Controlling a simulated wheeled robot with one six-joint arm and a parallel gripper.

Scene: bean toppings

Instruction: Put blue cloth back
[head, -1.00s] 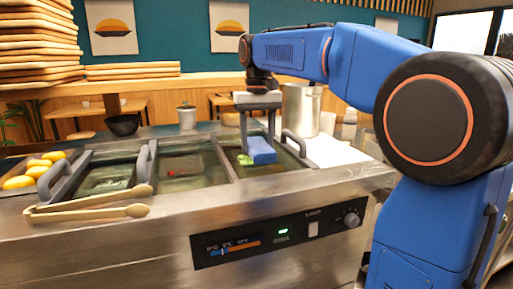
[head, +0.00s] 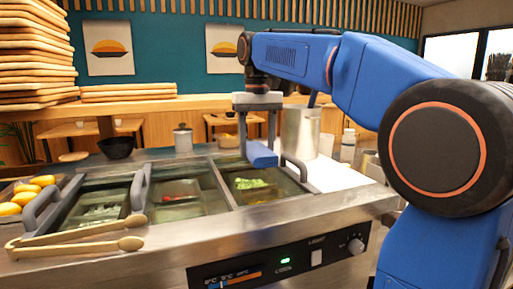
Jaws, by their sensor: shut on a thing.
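The blue cloth (head: 262,156) is a folded blue block between the fingers of my gripper (head: 258,142). My gripper points down and is shut on the cloth. It holds the cloth above the back part of the right-hand topping compartment (head: 288,190), clear of the food in it. Green and yellow-orange toppings (head: 250,184) show below the cloth in that compartment. The cloth's far side is hidden.
Wooden tongs (head: 75,243) lie at the counter's front left. Grey handles (head: 296,166) stand up beside the compartments. A steel pot (head: 300,132) and a white bottle (head: 347,145) stand behind. A white board (head: 335,176) on the right has bare room.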

